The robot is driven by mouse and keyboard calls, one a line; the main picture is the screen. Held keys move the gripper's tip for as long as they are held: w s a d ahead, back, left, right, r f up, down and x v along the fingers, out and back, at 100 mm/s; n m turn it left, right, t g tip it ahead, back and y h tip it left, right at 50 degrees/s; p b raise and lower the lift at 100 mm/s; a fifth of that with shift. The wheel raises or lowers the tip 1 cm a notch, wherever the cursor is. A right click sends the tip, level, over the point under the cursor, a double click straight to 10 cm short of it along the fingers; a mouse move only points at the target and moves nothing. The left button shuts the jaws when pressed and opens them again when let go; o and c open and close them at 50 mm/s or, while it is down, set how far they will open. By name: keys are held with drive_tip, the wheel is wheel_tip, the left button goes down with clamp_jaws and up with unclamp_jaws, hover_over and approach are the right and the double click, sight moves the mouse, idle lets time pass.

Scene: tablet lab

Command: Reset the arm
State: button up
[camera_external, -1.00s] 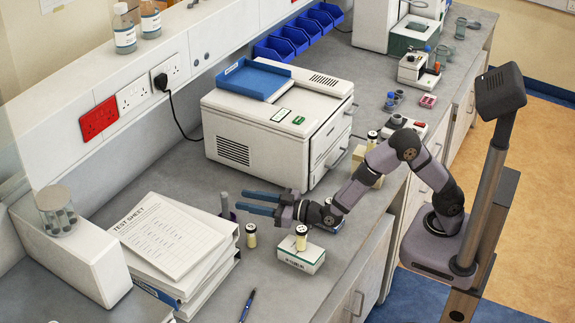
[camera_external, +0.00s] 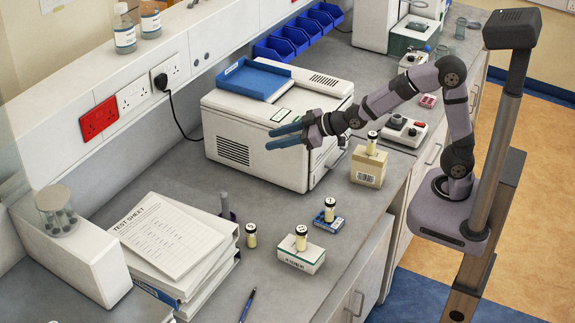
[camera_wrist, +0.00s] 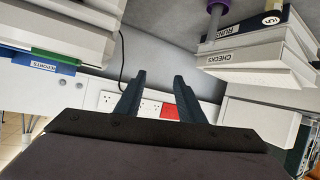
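My arm is raised above the bench, and my gripper (camera_external: 270,138) is in front of the white machine's front panel in the picture. Its two dark blue fingers are apart with nothing between them. In the wrist view the gripper (camera_wrist: 158,76) also shows spread fingers and an empty gap. The wrist view looks tilted, with the wall sockets beyond the fingertips.
Capped vials stand on a cardboard-coloured box (camera_external: 361,176), a blue block (camera_external: 335,226), a white box (camera_external: 312,257) and the bare bench (camera_external: 251,236). The white machine (camera_external: 220,115) carries a blue tray (camera_external: 243,77). Binders (camera_external: 165,285) lie at front left.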

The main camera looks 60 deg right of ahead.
drive_tip(key=s+d+r+g+h+p, duration=0.1)
drive_tip(key=s+d+r+p, duration=0.25)
drive_tip(key=d, duration=0.25)
drive_tip(key=s+d+r+g+h+p, duration=0.1)
drive_tip(key=s+d+r+h+p, duration=0.15)
drive_tip(key=d+r, duration=0.2)
drive_tip(key=s+d+f+m+g+p, duration=0.1)
drive_tip(key=s+d+f+m+g, duration=0.15)
drive_tip(key=s+f, duration=0.4)
drive_tip(key=s+d+f+m+g, duration=0.1)
drive_tip(key=s+d+f+g, duration=0.2)
drive_tip(key=s, duration=0.6)
drive_tip(key=s+d+f+m+g+p, duration=0.1)
drive_tip(key=s+d+f+m+g, duration=0.1)
drive_tip(key=s+f+g, duration=0.45)
drive_tip(key=f+b, duration=0.1)
drive_tip(key=b, duration=0.1)
drive_tip(key=s+f+t+b, duration=0.1)
drive_tip(key=f+b, duration=0.1)
drive_tip(key=b, duration=0.1)
drive_tip(key=shift+s+a+f+t+h+b, duration=0.2)
drive_tip(key=shift+f+t+h+b, duration=0.1)
drive_tip(key=shift+f+t+h, duration=0.1)
